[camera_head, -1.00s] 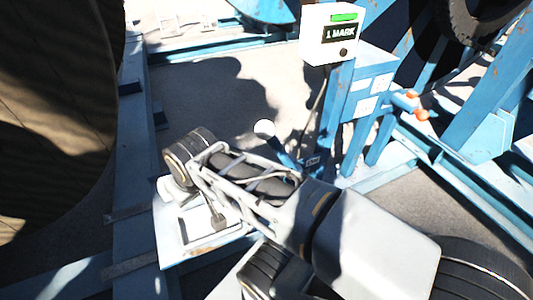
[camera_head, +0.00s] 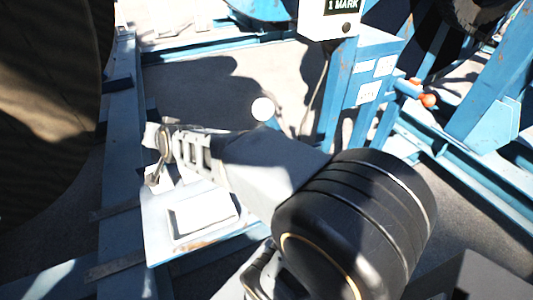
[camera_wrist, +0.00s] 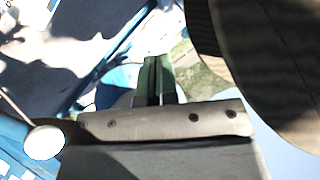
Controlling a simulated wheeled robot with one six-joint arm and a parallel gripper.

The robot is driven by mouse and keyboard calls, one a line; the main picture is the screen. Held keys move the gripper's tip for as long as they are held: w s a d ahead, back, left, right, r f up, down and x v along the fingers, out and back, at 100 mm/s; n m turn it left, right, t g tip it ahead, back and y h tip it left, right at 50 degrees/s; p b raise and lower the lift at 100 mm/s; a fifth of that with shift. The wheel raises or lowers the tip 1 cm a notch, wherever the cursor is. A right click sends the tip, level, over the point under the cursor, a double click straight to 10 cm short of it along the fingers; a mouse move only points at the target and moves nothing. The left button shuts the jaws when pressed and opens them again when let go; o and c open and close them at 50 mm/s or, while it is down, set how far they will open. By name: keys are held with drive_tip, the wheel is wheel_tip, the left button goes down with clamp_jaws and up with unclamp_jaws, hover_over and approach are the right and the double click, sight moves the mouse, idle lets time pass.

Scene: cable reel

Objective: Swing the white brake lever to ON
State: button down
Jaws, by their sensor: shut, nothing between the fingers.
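The brake lever's round white knob (camera_head: 263,108) shows in the head view, left of the blue post, with its rod mostly hidden behind my arm. In the wrist view the white knob (camera_wrist: 46,142) is at the lower left, beside my gripper and apart from its fingertips. My gripper (camera_wrist: 153,75) shows in the wrist view as two dark green fingers closed together with nothing between them. In the head view my arm reaches leftward below the knob, and the fingers are hard to make out. No ON marking is readable.
A white box marked "1 MARK" (camera_head: 328,18) tops the blue post (camera_head: 338,85). Orange knobs (camera_head: 428,100) are to the right. A large brown reel (camera_head: 45,110) fills the left, beside a blue rail (camera_head: 125,190). Grey floor (camera_head: 205,85) lies open behind the knob.

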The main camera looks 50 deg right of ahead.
drive_tip(key=w+d+f+m+h+b, duration=0.2)
drive_tip(key=d+f+m+h+b, duration=0.4)
drive_tip(key=d+f+m+h, duration=0.15)
drive_tip(key=w+d+f+m+h+b, duration=0.3)
drive_tip(key=d+f+m+h+b, duration=0.3)
drive_tip(key=d+m+h, duration=0.15)
drive_tip(key=s+d+f+m+g+h+b, duration=0.5)
drive_tip(key=s+f+m+g+h+b, duration=0.2)
drive_tip(key=m+g, duration=0.6)
wheel_tip(320, 180, down, 4)
drive_tip(key=s+g, duration=0.2)
drive_tip(key=g, duration=0.1)
drive_tip(key=shift+s+r+m+g, duration=0.25)
drive_tip(key=shift+s+m+g, duration=0.05)
drive_tip(key=shift+s+g, duration=0.1)
drive_tip(key=shift+d, duration=0.15)
drive_tip(key=x, duration=1.4)
drive_tip(key=shift+w+r+p, duration=0.1)
drive_tip(key=shift+r+p, duration=0.1)
drive_tip(key=shift+p, duration=0.1)
